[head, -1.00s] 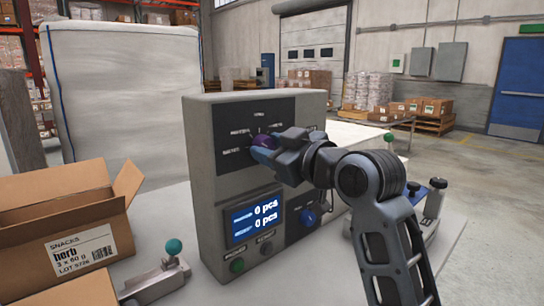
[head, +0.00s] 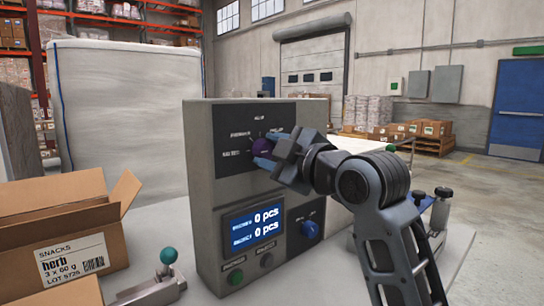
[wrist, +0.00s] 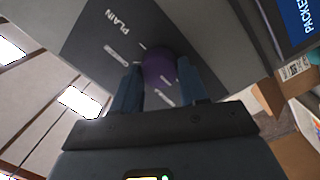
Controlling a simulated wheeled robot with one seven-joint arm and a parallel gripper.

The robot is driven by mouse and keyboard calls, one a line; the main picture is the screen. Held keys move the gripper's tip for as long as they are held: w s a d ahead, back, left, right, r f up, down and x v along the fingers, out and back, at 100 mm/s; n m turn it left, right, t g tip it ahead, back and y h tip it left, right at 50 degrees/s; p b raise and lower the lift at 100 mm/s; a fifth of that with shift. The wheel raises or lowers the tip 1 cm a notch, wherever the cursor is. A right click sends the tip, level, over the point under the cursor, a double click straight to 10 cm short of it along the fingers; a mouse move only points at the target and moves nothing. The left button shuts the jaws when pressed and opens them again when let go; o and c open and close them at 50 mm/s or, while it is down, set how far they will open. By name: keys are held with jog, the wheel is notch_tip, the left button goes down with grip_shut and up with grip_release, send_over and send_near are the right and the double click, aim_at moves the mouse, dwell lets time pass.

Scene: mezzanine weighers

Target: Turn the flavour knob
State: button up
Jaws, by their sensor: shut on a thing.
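The purple flavour knob (head: 261,149) sits on the dark upper panel of the grey control box (head: 199,190), with printed labels around it. In the wrist view the knob (wrist: 159,71) lies between the two blue fingers, and the word PLAIN shows on the panel above it. My gripper (head: 264,161) reaches in from the right and is shut on the knob. The fingers and wrist hide part of the knob and the labels on its right. The knob's exact pointing direction cannot be told.
Below are a screen (head: 253,228) reading 0 pcs twice, a blue knob (head: 310,229), a green button (head: 235,277) and a grey button (head: 267,260). An open carton (head: 70,225) labelled herb stands at left. A teal-knobbed lever (head: 168,256) is in front.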

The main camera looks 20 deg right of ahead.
jog(key=shift+f, duration=0.15)
jog(key=o, duration=1.1)
jog(key=shift+c, duration=0.2)
jog(key=v, duration=0.8)
jog(key=shift+w, duration=0.1)
jog(key=s+f+m+h, duration=0.1)
jog(key=s+f+m, duration=0.2)
jog(key=s+f, duration=0.2)
jog(key=s+a+f+m+h+p, duration=0.1)
jog(key=s+f+m, duration=0.3)
jog(key=f, duration=0.6)
jog(key=s+a+f+m+g+h+p, duration=0.1)
jog(key=s+f+m, duration=0.2)
jog(key=s+f, duration=0.3)
jog(key=shift+s+a+f+m+h, duration=0.1)
jog(key=shift+s+f+m+h, duration=0.3)
jog(key=shift+f, duration=0.4)
jog(key=s+f+m+g+p, duration=0.1)
jog(key=s+f+m+p, duration=0.1)
jog(key=s, duration=2.4)
jog(key=shift+s+d+f+m+g, duration=0.2)
jog(key=shift+d+f+m+g, duration=0.2)
jog(key=shift+m, duration=0.2)
